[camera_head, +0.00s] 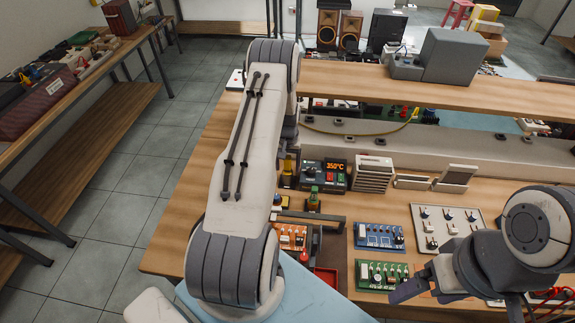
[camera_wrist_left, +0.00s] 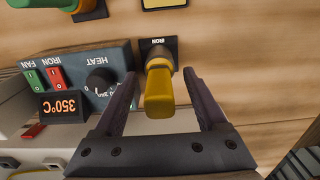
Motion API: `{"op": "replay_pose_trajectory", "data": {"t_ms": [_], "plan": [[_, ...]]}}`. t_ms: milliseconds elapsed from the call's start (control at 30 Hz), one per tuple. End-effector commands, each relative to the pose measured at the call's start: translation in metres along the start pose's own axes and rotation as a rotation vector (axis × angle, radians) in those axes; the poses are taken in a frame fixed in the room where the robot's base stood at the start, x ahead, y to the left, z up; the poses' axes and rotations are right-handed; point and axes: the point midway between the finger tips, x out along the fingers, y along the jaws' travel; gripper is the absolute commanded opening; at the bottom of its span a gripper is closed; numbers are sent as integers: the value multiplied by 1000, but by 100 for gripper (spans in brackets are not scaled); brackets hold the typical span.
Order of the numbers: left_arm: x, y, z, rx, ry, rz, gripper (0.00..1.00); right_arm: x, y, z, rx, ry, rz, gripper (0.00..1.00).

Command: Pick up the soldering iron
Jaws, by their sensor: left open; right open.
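The soldering iron, with a yellow handle (camera_wrist_left: 160,92), stands in a small dark base labelled IRON in the left wrist view. My left gripper (camera_wrist_left: 158,76) is open, with a finger on each side of the handle and visible gaps between. In the head view my left arm hides most of this gripper; a small yellow part shows beside the station. The iron's tip is hidden. My right gripper (camera_head: 424,285) is open and empty over the front right of the bench, far from the iron.
The control station (camera_wrist_left: 82,85) with its 350°C display stands close beside the iron. Circuit boards (camera_head: 380,236) and a red tray (camera_head: 326,277) lie nearer the front. A raised shelf (camera_head: 400,85) with a grey box (camera_head: 455,56) runs across the back.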

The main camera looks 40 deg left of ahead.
Motion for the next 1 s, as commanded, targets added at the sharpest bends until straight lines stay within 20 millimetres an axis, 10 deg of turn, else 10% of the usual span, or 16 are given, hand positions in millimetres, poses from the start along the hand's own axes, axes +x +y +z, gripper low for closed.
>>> {"op": "replay_pose_trajectory", "data": {"t_ms": [233,433,1000], "plan": [[2,0,0,0,1,0,74,0,0,0,0,0,0,85],[2,0,0,0,0,0,1,0,0,0,0,0,0,85],[-15,0,-1,0,4,0,0,12,1,1,2,0,0,85]]}}
